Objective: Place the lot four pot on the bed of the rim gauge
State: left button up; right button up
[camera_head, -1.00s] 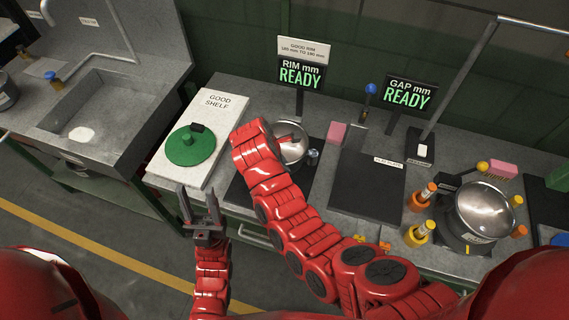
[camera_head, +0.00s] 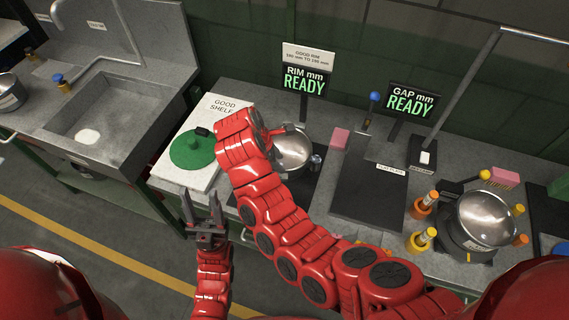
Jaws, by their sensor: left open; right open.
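A shiny steel pot (camera_head: 292,155) stands on the dark bed of the rim gauge (camera_head: 301,191), below the sign reading RIM mm READY (camera_head: 304,80). I cannot read a lot mark on it. My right arm reaches over from the right and covers the left part of the bed. My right gripper (camera_head: 274,131) is at the pot's upper left edge, open and mostly hidden by my arm; I cannot tell whether it touches the pot. My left gripper (camera_head: 203,212) is open and empty, in front of the bench, left of the gauge.
A green lid (camera_head: 190,155) lies on the white good shelf (camera_head: 221,118). A dark flat plate (camera_head: 365,195) is right of the gauge. Another steel pot (camera_head: 484,218) stands at the right among orange and yellow-topped pieces. A sink (camera_head: 105,110) and a further pot (camera_head: 10,92) are left.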

jog(key=shift+p+v, duration=0.55)
jog(key=shift+v, duration=1.45)
